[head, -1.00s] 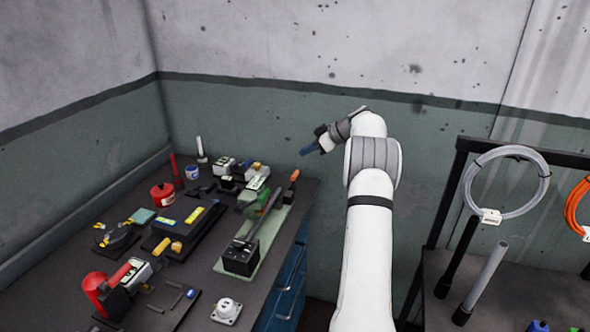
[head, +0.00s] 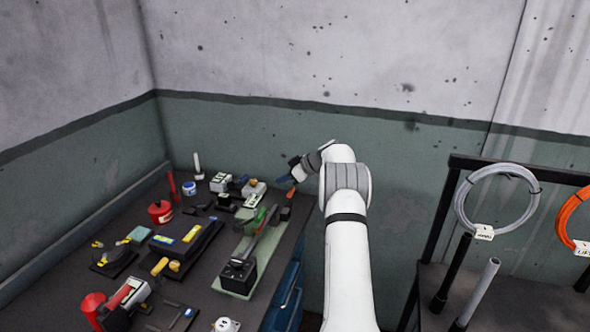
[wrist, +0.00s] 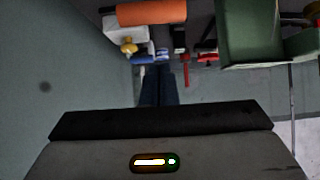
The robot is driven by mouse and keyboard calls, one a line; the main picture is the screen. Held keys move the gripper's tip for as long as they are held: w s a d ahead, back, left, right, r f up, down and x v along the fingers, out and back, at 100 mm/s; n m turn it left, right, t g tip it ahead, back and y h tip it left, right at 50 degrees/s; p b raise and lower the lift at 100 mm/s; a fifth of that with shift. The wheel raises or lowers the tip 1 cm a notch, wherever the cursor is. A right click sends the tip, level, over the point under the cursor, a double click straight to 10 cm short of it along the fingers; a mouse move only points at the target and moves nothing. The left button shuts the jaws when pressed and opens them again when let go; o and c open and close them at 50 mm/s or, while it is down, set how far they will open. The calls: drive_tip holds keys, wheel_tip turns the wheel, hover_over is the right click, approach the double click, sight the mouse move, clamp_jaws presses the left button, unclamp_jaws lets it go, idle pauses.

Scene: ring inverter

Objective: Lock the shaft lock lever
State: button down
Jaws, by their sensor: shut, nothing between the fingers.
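The lever that looks like the shaft lock lever is a small orange-red handle (head: 291,193) on a dark base at the bench's back right. In the wrist view my blue fingertips (wrist: 157,72) are together and empty. An orange cylinder (wrist: 152,14), probably the handle, lies past the tips. A green block (wrist: 250,40) is at right.
The bench (head: 205,285) holds several tools: a red can (head: 160,212), a black case with yellow labels (head: 185,240) and a black box (head: 238,270). A rack with a grey cable coil (head: 497,197) stands at right.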

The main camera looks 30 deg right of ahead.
sight(293, 191)
drive_tip(key=shift+s+d+f+p, duration=0.65)
drive_tip(key=shift+s+d+f, duration=0.2)
drive_tip(key=shift+f, duration=0.1)
drive_tip(key=shift+s+d+f, duration=0.15)
drive_tip(key=shift+s+f, duration=0.05)
drive_tip(key=shift+f, duration=0.15)
drive_tip(key=shift+f+b, duration=0.1)
drive_tip(key=shift+b, duration=0.25)
drive_tip(key=shift+f+b, duration=0.1)
drive_tip(key=shift+b, duration=0.35)
drive_tip(key=shift+s+d+t+y+b, duration=0.2)
drive_tip(key=shift+t+y+b, duration=0.1)
drive_tip(key=shift+b, duration=0.45)
